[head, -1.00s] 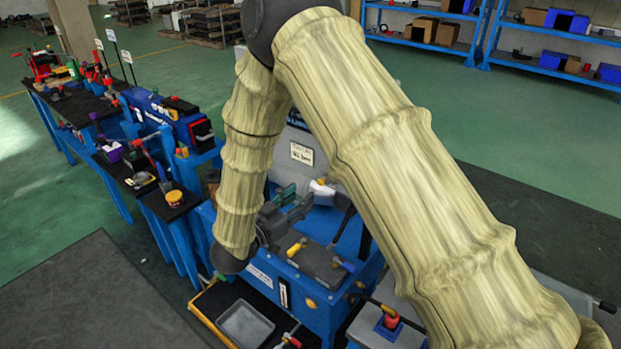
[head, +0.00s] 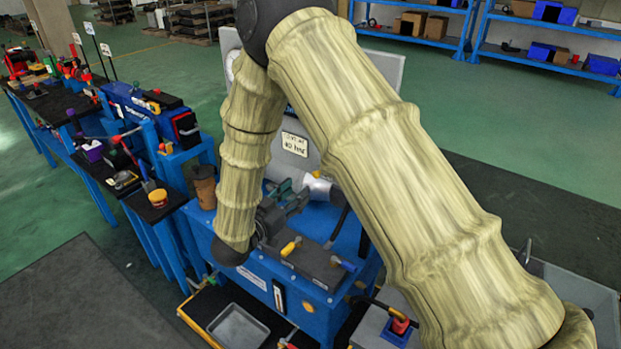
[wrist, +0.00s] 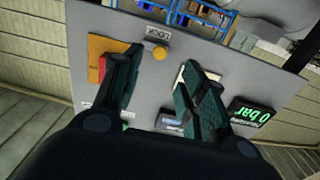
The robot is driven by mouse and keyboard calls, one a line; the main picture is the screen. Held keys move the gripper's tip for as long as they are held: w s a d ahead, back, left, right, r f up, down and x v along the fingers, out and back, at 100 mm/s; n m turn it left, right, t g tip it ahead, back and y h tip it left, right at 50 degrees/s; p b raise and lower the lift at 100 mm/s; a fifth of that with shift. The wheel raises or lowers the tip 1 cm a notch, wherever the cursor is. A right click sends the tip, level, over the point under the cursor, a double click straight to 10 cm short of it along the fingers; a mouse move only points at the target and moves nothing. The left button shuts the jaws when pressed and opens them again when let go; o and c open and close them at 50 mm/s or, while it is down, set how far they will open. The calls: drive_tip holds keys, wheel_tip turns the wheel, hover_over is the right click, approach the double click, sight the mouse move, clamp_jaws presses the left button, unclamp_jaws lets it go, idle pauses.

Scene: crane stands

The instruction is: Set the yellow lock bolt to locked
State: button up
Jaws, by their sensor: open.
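In the wrist view a round yellow knob (wrist: 159,53), which I take as the lock bolt, sits on a grey panel (wrist: 150,88) just below a white label reading LOCK. My gripper (wrist: 163,60) is open, its two dark green fingers apart and empty. The knob appears between the fingertips in the picture, beyond them; the remaining gap is hard to judge. In the head view my gripper (head: 288,197) shows small beside my forearm, above the blue stand (head: 262,273). I cannot make out the knob there.
On the blue stand, a dark block (head: 312,264) bears a yellow-handled part (head: 291,246). A brown cup (head: 203,185) stands left of my arm. Open floor lies front left.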

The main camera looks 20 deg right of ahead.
sight(315, 176)
drive_tip(key=p+x, duration=0.2)
drive_tip(key=x, duration=0.6)
drive_tip(key=shift+d, duration=0.1)
clamp_jaws()
